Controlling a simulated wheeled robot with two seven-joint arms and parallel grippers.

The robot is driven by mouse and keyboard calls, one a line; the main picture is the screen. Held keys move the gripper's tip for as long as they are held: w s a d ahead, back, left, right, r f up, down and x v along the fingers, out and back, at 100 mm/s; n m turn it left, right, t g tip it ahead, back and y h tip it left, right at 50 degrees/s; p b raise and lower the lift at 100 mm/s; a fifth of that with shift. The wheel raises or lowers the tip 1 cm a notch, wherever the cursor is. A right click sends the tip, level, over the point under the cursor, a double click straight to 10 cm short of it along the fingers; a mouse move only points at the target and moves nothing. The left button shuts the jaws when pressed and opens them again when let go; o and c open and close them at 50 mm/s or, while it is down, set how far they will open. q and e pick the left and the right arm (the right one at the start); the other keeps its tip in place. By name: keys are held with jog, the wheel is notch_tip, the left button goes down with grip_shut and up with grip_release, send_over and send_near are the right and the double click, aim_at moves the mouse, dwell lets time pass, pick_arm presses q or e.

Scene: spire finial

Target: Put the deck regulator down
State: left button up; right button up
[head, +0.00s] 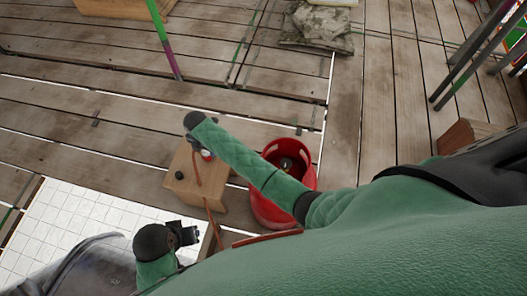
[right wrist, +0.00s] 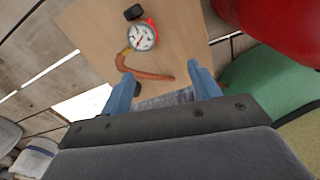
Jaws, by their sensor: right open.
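The deck regulator is a round white-faced gauge in a red rim with an orange hose. It appears in the right wrist view (right wrist: 143,37) on a pale wooden box (right wrist: 85,30). In the head view, the regulator (head: 207,154) is partly hidden by my green arm, on the same box (head: 220,195). My right gripper (head: 186,235) is in the lower left of the head view. In the right wrist view, its blue fingers (right wrist: 158,76) are apart, with the hose end in front of the gap and the gauge beyond.
A red cylinder (head: 272,205) stands close to the right of the box. White tiling (head: 70,225) lies to the lower left. A grey sack (head: 318,27) lies at the back. Bare planks (head: 90,115) extend left of the box. A green and purple pole (head: 162,35) stands behind.

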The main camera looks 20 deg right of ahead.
jog(key=s+d+r+m, duration=0.4)
jog(key=s+r+m, duration=0.2)
jog(key=s, duration=0.6)
jog(key=s+d+r+m+t+y, duration=0.1)
jog(key=s+d+r+m, duration=0.3)
jog(key=s+m, duration=0.6)
jog(key=s+d+r+m+t, duration=0.1)
jog(key=s+d+r+m, duration=0.4)
jog(key=s, duration=0.9)
notch_tip(320, 180, up, 3)
jog(key=m, duration=0.3)
jog(key=shift+r+y, duration=0.2)
jog(key=shift+y, duration=0.1)
jog(key=shift+d+r, duration=0.1)
